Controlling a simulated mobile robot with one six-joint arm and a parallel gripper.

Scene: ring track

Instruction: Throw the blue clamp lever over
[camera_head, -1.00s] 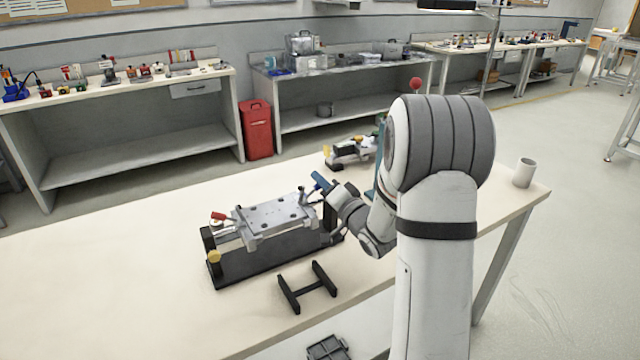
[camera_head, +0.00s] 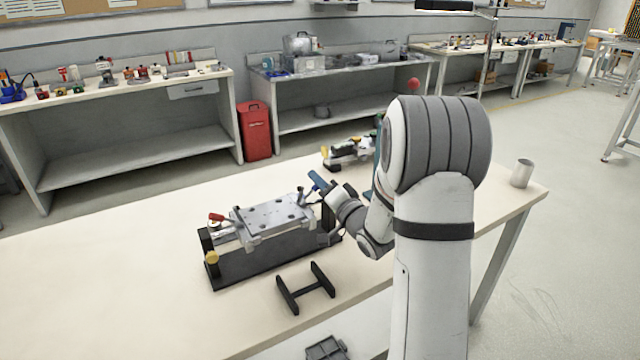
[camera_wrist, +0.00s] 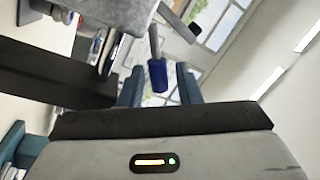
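The blue clamp lever (camera_wrist: 157,76) shows in the wrist view as a blue grip on a grey metal rod. It hangs in the gap between the two blue-teal fingers of my gripper (camera_wrist: 160,86). The fingers are apart, with visible gaps on both sides of the grip. In the head view my gripper (camera_head: 319,183) is at the right end of a dark fixture (camera_head: 262,258) with a grey metal plate (camera_head: 272,216) on top. There I cannot separate the lever from my blue fingers.
A red-handled lever (camera_head: 216,217) and a yellow knob (camera_head: 212,257) are at the fixture's left end. A black H-shaped stand (camera_head: 306,288) lies in front. A second small assembly (camera_head: 348,152) is behind, and a white cup (camera_head: 521,173) stands at right. The table's left side is clear.

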